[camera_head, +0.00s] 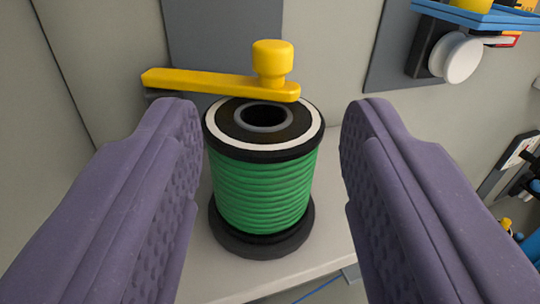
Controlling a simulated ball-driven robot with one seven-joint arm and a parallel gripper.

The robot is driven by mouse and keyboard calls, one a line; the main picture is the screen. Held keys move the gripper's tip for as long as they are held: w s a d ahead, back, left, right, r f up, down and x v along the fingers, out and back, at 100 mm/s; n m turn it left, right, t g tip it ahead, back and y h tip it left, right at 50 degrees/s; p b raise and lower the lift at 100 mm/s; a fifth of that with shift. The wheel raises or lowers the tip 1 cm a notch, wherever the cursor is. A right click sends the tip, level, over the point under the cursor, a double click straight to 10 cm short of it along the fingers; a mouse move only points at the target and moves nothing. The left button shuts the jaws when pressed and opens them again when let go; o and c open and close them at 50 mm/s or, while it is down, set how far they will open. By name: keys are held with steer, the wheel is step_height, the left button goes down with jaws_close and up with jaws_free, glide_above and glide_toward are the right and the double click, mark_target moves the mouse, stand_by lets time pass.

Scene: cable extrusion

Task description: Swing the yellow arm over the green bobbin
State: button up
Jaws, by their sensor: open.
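The green bobbin (262,190) stands upright on a light shelf in the middle of the head camera view. It has black flanges, a white ring on top and a dark centre hole. The yellow arm (205,82) lies level behind the hole, across the back edge of the bobbin's top, and reaches out to the left. A yellow knob (272,62) stands up near its right end. My gripper (272,135) is open, with one purple finger on each side of the bobbin. I see a gap between each finger and the bobbin, and nothing is held.
The light shelf (215,283) ends just in front of the bobbin. A grey wall with a darker panel (222,35) stands close behind. A white round knob (456,58) on a black mount and a blue tray (485,17) are at the upper right. Other parts (525,175) sit at the right edge.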

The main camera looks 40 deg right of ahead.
mark_target(279, 59)
steer(key=shift+c, duration=0.3)
steer(key=d+n+t+y+b, duration=0.1)
steer(key=d+n+y+b, duration=0.1)
steer(key=y+b, duration=0.1)
steer(key=w+d+n+t+y+b, duration=0.1)
steer(key=d+t+y+b, duration=0.1)
steer(key=b, duration=0.3)
steer(key=shift+w+d+n+y+b, duration=0.2)
steer(key=shift+n+y+b, duration=0.15)
steer(key=shift+y, duration=0.35)
steer(key=p+x, duration=0.1)
steer(key=x, duration=0.6)
steer(key=shift+c, duration=0.2)
steer(key=shift+s+r, duration=0.1)
jaws_close()
